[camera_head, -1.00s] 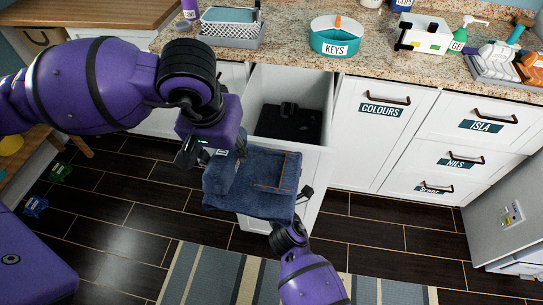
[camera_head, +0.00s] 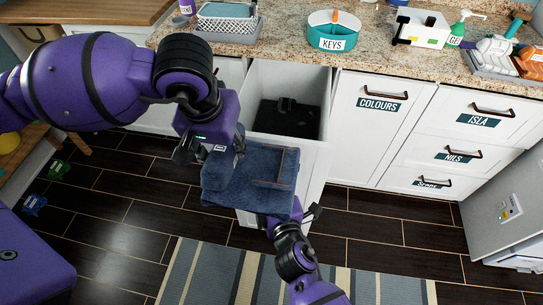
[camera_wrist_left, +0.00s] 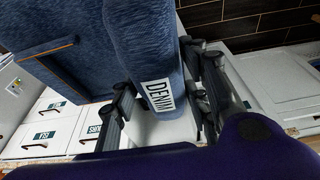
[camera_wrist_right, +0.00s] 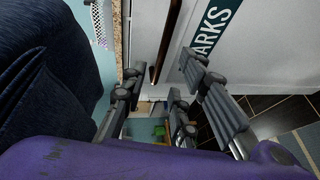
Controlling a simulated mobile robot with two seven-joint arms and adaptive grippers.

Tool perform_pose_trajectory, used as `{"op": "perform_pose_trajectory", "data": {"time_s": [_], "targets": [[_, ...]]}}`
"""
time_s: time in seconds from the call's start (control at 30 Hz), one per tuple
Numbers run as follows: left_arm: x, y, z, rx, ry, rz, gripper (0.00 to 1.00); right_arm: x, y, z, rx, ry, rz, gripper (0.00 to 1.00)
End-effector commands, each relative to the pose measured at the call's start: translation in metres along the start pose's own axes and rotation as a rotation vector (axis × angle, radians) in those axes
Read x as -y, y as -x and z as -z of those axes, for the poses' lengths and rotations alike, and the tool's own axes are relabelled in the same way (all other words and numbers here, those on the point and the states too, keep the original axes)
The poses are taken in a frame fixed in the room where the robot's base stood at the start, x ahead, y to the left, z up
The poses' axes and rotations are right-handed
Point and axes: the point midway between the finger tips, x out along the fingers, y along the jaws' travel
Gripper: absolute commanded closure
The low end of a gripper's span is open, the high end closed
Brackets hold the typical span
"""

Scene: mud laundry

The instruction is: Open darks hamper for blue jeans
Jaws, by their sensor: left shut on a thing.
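The folded blue jeans (camera_head: 250,185) hang from my left gripper (camera_head: 201,149), in front of the darks hamper. In the left wrist view the fingers close around a fold with a DENIM label (camera_wrist_left: 158,93). The darks hamper (camera_head: 318,165) is a white pull-out unit standing out from the cabinets, with its top open and a dark interior. My right gripper (camera_head: 312,211) is low at the hamper's front, partly hidden by the jeans. In the right wrist view its fingers are apart, near the dark handle (camera_wrist_right: 166,42) and the DARKS label (camera_wrist_right: 213,30); contact is unclear.
The colours hamper (camera_head: 376,135) and labelled drawers (camera_head: 470,155) are shut at the right. The counter (camera_head: 280,42) above holds a teal keys tub (camera_head: 333,33) and a basket (camera_head: 228,22). A striped rug (camera_head: 220,275) lies on open floor.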

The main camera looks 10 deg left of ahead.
Motion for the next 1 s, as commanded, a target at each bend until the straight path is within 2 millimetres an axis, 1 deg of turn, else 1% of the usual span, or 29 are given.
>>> {"op": "perform_pose_trajectory", "data": {"time_s": [0.03,0.1,0.2,0.33,0.47,1.0], "targets": [[0.000,0.001,0.001,-0.003,0.000,-0.001,1.00,0.000,0.011,0.000,0.001,-0.001,0.001,0.73],[0.000,0.001,0.001,-0.003,0.000,-0.001,1.00,0.000,0.023,-0.001,0.001,-0.001,0.001,0.73],[0.000,0.001,0.001,-0.003,0.000,-0.001,1.00,0.000,0.036,0.000,0.001,-0.002,0.000,0.73],[0.000,0.001,0.001,-0.003,0.000,-0.001,1.00,-0.001,0.047,0.000,0.000,-0.001,-0.001,0.73],[0.000,0.001,0.001,-0.003,0.000,-0.001,1.00,-0.001,0.050,0.000,-0.001,-0.001,-0.001,0.73],[0.000,0.001,0.001,-0.003,0.000,-0.001,1.00,-0.001,0.050,0.000,0.000,-0.008,-0.001,0.73]]}}
